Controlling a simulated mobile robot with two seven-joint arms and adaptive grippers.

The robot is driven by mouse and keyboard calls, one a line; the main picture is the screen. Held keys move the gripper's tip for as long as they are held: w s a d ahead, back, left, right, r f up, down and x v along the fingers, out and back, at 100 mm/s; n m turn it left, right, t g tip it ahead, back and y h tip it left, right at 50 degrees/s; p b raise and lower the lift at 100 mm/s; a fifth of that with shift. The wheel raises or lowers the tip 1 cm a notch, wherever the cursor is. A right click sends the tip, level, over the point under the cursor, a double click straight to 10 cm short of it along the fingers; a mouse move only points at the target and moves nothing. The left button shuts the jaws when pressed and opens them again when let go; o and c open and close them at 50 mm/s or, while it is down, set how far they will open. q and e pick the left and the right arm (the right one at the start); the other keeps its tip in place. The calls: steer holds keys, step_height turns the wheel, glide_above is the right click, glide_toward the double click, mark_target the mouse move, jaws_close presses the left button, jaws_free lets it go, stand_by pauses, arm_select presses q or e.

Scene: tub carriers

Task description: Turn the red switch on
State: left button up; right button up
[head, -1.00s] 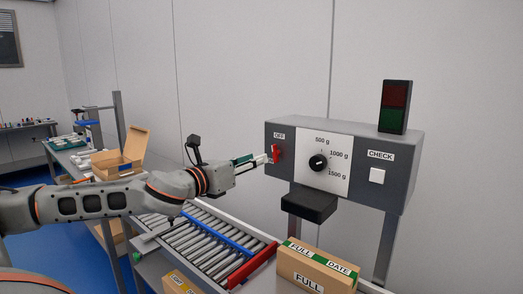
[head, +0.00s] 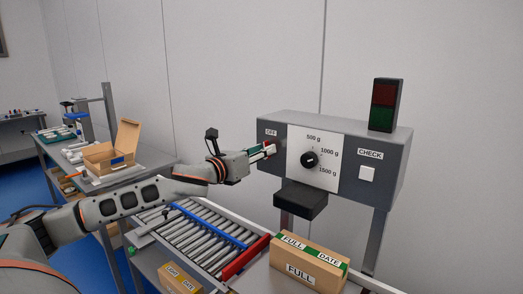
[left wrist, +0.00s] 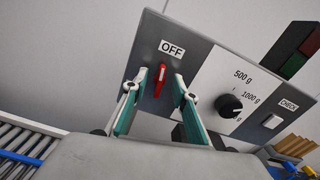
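The red switch (left wrist: 159,80) sits on the left part of the grey control box (left wrist: 150,40), just under an OFF label (left wrist: 171,49). In the left wrist view it points nearly upright, tilted slightly. In the head view its red part (head: 270,147) shows only partly, behind my left fingertips. My left gripper (left wrist: 160,95) is open, with one teal-padded finger on each side of the switch. I cannot tell whether either finger touches it. My right gripper is in neither view.
A black dial (head: 309,159) and a white CHECK button (head: 367,173) are right of the switch. A dark red-and-green lamp (head: 385,105) stands on the box. A black block (head: 301,199) juts out below. A roller conveyor (head: 205,236) and a FULL carton (head: 306,264) are lower down.

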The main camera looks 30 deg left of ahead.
arm_select(q)
jaws_close()
steer(key=shift+n, duration=0.3)
steer(key=shift+a+f+n, duration=0.1)
steer(key=shift+a+n, duration=0.05)
steer(key=shift+n, duration=3.65)
steer(key=shift+a+f+n, duration=0.1)
steer(key=shift+n, duration=3.7)
